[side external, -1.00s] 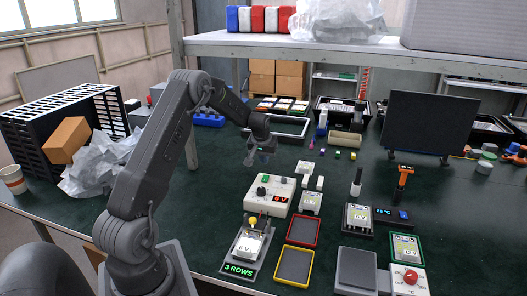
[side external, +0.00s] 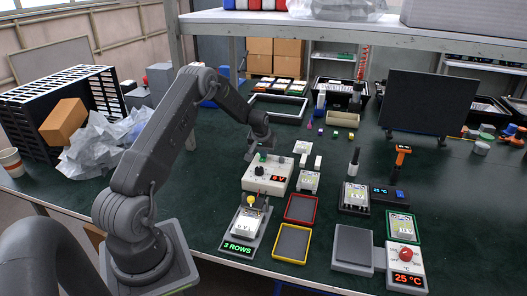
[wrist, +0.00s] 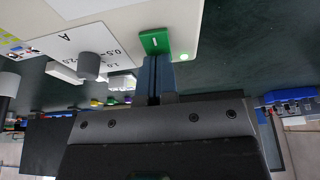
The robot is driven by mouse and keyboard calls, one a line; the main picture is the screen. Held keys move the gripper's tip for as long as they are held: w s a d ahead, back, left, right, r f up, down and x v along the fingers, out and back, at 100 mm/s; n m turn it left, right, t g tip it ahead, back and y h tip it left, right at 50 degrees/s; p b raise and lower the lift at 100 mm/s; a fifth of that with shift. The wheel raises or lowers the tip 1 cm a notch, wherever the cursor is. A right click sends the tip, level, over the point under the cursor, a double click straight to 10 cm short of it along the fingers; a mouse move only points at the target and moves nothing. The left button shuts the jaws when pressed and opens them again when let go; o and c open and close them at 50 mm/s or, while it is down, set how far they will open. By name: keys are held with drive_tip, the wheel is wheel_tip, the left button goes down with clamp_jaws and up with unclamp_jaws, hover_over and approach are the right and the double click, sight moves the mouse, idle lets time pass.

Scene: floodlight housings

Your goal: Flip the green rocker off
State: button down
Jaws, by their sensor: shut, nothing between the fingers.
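The green rocker (wrist: 155,41) with a white bar mark sits on the white box (side external: 256,184). A small green light (wrist: 184,57) glows beside it in the wrist view. My gripper (wrist: 153,66) is shut and empty, with its fingertips at the edge of the rocker; I cannot tell whether they press on it. In the side view my gripper (side external: 262,151) is low over the box's back edge and partly hides the rocker. The box has a dark knob (side external: 259,171) and a lit red display (side external: 279,178). The knob (wrist: 89,65) also shows in the wrist view.
A device on a "3 ROWS" stand (side external: 238,247) and red (side external: 301,209) and yellow (side external: 292,243) trays lie in front of the box. Small white blocks (side external: 317,162) stand to its right. A dark panel (side external: 428,103) stands at the back right.

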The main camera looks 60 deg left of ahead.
sight(262, 160)
drive_tip(key=shift+w+a+f, duration=0.1)
drive_tip(key=shift+a+f, duration=0.05)
drive_tip(key=shift+f, duration=0.3)
drive_tip(key=shift+s+d, duration=0.7)
wheel_tip(262, 160, up, 5)
drive_tip(key=v, duration=0.9)
drive_tip(key=shift+d+r, duration=0.2)
drive_tip(key=shift+r, duration=0.15)
drive_tip(key=shift+s, duration=0.15)
